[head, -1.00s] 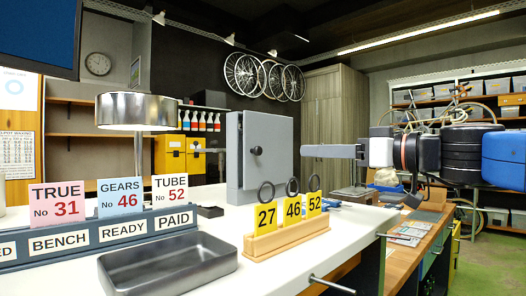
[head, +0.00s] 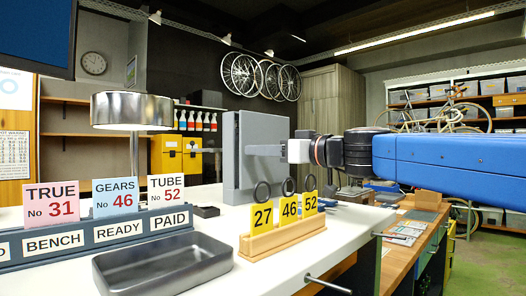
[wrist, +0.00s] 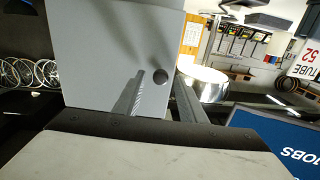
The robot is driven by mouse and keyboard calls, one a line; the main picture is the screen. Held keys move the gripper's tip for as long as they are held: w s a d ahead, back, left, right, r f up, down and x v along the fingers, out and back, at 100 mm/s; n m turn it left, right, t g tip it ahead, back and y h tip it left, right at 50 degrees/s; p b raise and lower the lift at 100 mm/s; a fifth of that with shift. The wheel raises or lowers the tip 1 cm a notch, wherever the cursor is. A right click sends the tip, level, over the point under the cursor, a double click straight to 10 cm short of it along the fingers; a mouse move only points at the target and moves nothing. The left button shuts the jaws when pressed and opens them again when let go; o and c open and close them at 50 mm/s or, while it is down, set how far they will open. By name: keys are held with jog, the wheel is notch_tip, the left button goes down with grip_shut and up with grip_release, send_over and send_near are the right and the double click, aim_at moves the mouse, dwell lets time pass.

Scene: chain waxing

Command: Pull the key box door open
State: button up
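The grey key box (head: 232,165) stands on the white counter, its door (head: 268,130) facing right and looking shut. In the wrist view my gripper (wrist: 158,88) is open, one finger on each side of the knob with gaps visible. I cannot tell how far the tips reach around it.
A wooden holder (head: 282,238) with yellow number cards and black rings stands in front of the box. A grey tray (head: 163,264), a card rack (head: 100,236) and a chrome lamp (head: 132,110) are to the left. The workbench (head: 405,245) extends at right.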

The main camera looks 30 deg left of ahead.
jog(key=shift+a, duration=0.15)
grip_shut()
